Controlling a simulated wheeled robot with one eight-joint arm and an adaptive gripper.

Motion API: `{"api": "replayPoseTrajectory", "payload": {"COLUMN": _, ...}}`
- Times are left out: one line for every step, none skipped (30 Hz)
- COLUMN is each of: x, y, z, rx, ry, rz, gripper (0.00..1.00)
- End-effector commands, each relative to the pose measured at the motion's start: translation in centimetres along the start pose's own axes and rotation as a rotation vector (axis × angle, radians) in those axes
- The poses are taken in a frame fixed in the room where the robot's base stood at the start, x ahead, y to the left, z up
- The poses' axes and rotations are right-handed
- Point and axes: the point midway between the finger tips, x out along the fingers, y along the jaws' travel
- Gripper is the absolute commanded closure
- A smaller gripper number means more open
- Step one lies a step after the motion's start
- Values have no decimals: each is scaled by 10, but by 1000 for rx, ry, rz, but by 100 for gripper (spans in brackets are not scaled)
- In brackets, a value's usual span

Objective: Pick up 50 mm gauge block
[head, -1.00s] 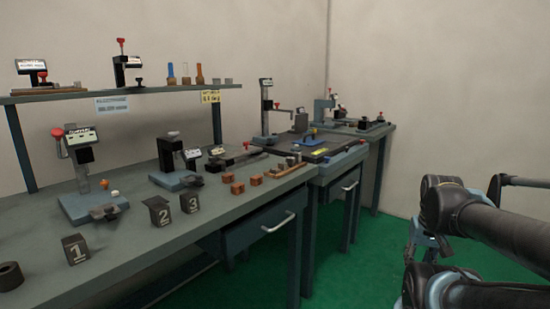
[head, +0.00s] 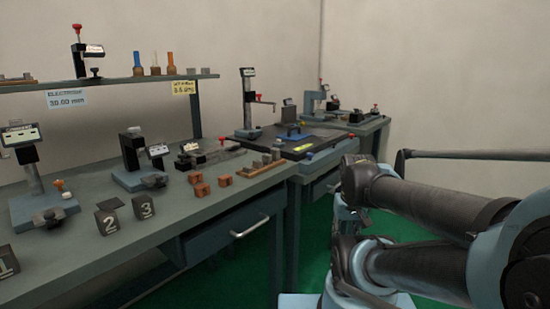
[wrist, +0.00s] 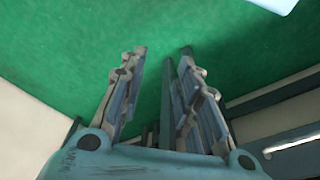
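I cannot tell which piece is the 50 mm gauge block, as no marking on the small blocks can be read. Candidates in the head view are the small brown blocks (head: 202,189) on the front part of the long bench and the small pieces on a wooden rack (head: 262,165) near its right end. My gripper (wrist: 163,55) shows in the wrist view with its two fingers apart and nothing between them. Green floor lies behind the fingers. In the head view my arm is folded at the right, apart from the bench, and the fingers cannot be made out.
Numbered dark blocks (head: 143,206) and gauge stands (head: 135,165) stand on the long bench (head: 95,258). A shelf (head: 120,84) runs above it. A dark surface plate (head: 300,141) is beyond its right end. Green floor (head: 312,262) is open in front.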

Motion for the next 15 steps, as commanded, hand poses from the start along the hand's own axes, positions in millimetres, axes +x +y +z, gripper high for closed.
{"api": "replayPoseTrajectory", "payload": {"x": -7, "y": 0, "z": 5, "rx": -3, "ry": 9, "rz": 0, "gripper": 70}}
{"api": "replayPoseTrajectory", "payload": {"x": -10, "y": -1, "z": 5, "rx": -7, "ry": 10, "rz": -1, "gripper": 70}}
{"api": "replayPoseTrajectory", "payload": {"x": -14, "y": -2, "z": 2, "rx": -15, "ry": 9, "rz": -1, "gripper": 70}}
{"api": "replayPoseTrajectory", "payload": {"x": -18, "y": -2, "z": -2, "rx": -23, "ry": 7, "rz": -2, "gripper": 70}}
{"api": "replayPoseTrajectory", "payload": {"x": -24, "y": -3, "z": -8, "rx": -33, "ry": 5, "rz": -3, "gripper": 70}}
{"api": "replayPoseTrajectory", "payload": {"x": -32, "y": -4, "z": -16, "rx": -51, "ry": 1, "rz": -5, "gripper": 70}}
{"api": "replayPoseTrajectory", "payload": {"x": -39, "y": -8, "z": -23, "rx": -67, "ry": -2, "rz": -6, "gripper": 70}}
{"api": "replayPoseTrajectory", "payload": {"x": -47, "y": -11, "z": -31, "rx": -86, "ry": -6, "rz": -8, "gripper": 70}}
{"api": "replayPoseTrajectory", "payload": {"x": -59, "y": -14, "z": -42, "rx": -111, "ry": -11, "rz": -11, "gripper": 70}}
{"api": "replayPoseTrajectory", "payload": {"x": -68, "y": -17, "z": -51, "rx": -130, "ry": -16, "rz": -13, "gripper": 70}}
{"api": "replayPoseTrajectory", "payload": {"x": -78, "y": -19, "z": -60, "rx": -151, "ry": -20, "rz": -14, "gripper": 70}}
{"api": "replayPoseTrajectory", "payload": {"x": -90, "y": -23, "z": -73, "rx": -179, "ry": -26, "rz": -17, "gripper": 70}}
{"api": "replayPoseTrajectory", "payload": {"x": -99, "y": -25, "z": -83, "rx": -201, "ry": -30, "rz": -19, "gripper": 70}}
{"api": "replayPoseTrajectory", "payload": {"x": -108, "y": -28, "z": -92, "rx": -221, "ry": -34, "rz": -21, "gripper": 70}}
{"api": "replayPoseTrajectory", "payload": {"x": -119, "y": -33, "z": -105, "rx": -249, "ry": -40, "rz": -23, "gripper": 70}}
